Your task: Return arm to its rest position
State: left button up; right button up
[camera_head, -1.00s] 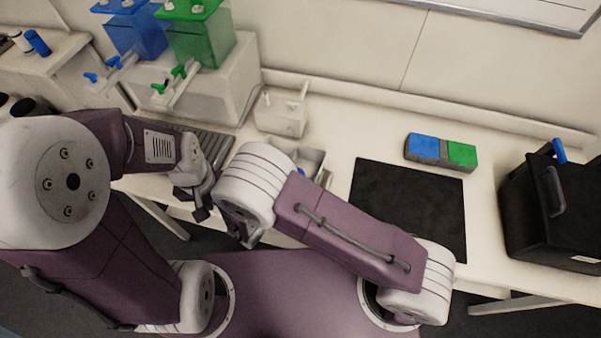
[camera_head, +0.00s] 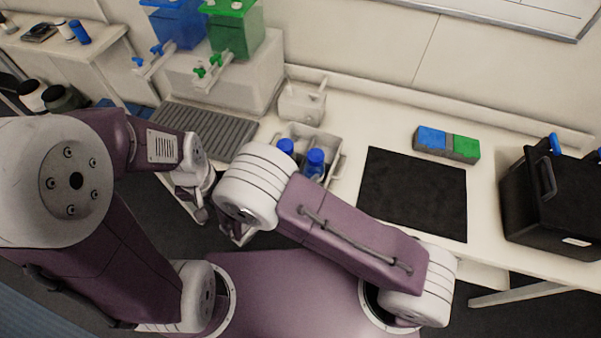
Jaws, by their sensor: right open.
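My right arm (camera_head: 350,238) rises from its shoulder at the lower right and folds at a white elbow joint. Its gripper (camera_head: 238,236) shows partly below that joint, open, with nothing seen in it. My left arm (camera_head: 85,250) fills the left side, bent, with its wrist pointing down. My left gripper (camera_head: 200,212) hangs beside the right elbow joint; its jaw gap cannot be made out. Both grippers are in front of the bench edge. Near them, a grey caddy (camera_head: 331,176) holds blue-capped bottles (camera_head: 315,163).
On the bench are a black mat (camera_head: 412,195), a blue and green block rack (camera_head: 446,143), a black box (camera_head: 548,200), a ribbed tray (camera_head: 205,130) and a small white holder (camera_head: 301,103). Blue (camera_head: 178,25) and green (camera_head: 234,28) tanks stand behind on a white block.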

jog(key=shift+x, duration=0.8)
jog(key=s+d+r+m+g+y, duration=0.2)
jog(key=s+d+m+g+y, duration=0.2)
jog(key=m, duration=1)
jog(key=s+d+r+m+g+y, duration=0.3)
jog(key=d+m, duration=0.8)
jog(key=m, duration=0.4)
jog(key=s+g+y, duration=0.1)
jog(key=s+g, duration=0.1)
jog(key=s, duration=0.1)
jog(key=shift+s+d+r+g, duration=0.25)
jog(key=shift+d+g, duration=0.05)
